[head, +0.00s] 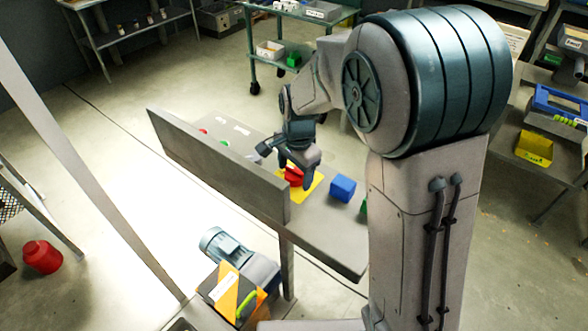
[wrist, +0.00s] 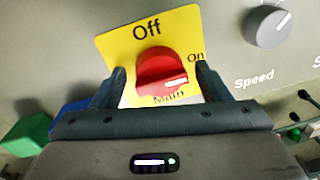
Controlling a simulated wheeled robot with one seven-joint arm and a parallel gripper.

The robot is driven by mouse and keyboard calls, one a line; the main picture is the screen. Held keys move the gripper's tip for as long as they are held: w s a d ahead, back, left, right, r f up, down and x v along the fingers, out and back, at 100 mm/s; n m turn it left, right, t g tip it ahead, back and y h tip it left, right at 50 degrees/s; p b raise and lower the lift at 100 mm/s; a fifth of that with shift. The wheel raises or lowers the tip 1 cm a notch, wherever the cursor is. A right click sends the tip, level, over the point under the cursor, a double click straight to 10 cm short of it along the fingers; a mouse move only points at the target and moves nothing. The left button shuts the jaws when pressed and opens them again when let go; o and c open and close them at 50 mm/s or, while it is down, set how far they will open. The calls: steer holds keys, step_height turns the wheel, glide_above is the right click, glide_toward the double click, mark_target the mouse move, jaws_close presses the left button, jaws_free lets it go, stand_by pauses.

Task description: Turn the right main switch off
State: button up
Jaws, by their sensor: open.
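The main switch is a red knob (wrist: 160,70) on a yellow plate (wrist: 112,45) marked Off at the top, On at the right and Main below. The white mark on the knob points right, toward On. In the head view the red knob (head: 293,177) and yellow plate (head: 310,187) show on the grey panel, partly hidden by my gripper (head: 297,163). My gripper (wrist: 160,70) is open in the wrist view, one finger on each side of the knob. I cannot tell whether either finger touches it.
A grey Speed dial (wrist: 268,27) sits right of the switch in the wrist view. A blue block (head: 342,188) stands near the switch, with a green one (wrist: 28,135) beyond it. A raised grey wall (head: 215,165) runs along the panel's side.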

steer(key=c, duration=0.9)
steer(key=n+b, duration=0.1)
steer(key=n, duration=0.3)
steer(key=shift+d+n+b, duration=0.1)
steer(key=shift+n+b, duration=0.2)
steer(key=shift+n, duration=0.1)
steer(key=n, duration=0.4)
steer(key=shift+w+n+g+b, duration=0.1)
steer(key=shift+n+g+b, duration=0.2)
steer(key=shift+g+b, duration=0.1)
steer(key=n, duration=0.4)
steer(key=shift+d, duration=0.1)
steer(key=shift+w+n, duration=0.1)
steer(key=shift+n, duration=2.1)
steer(key=shift+r+g, duration=0.1)
steer(key=shift+g, duration=0.2)
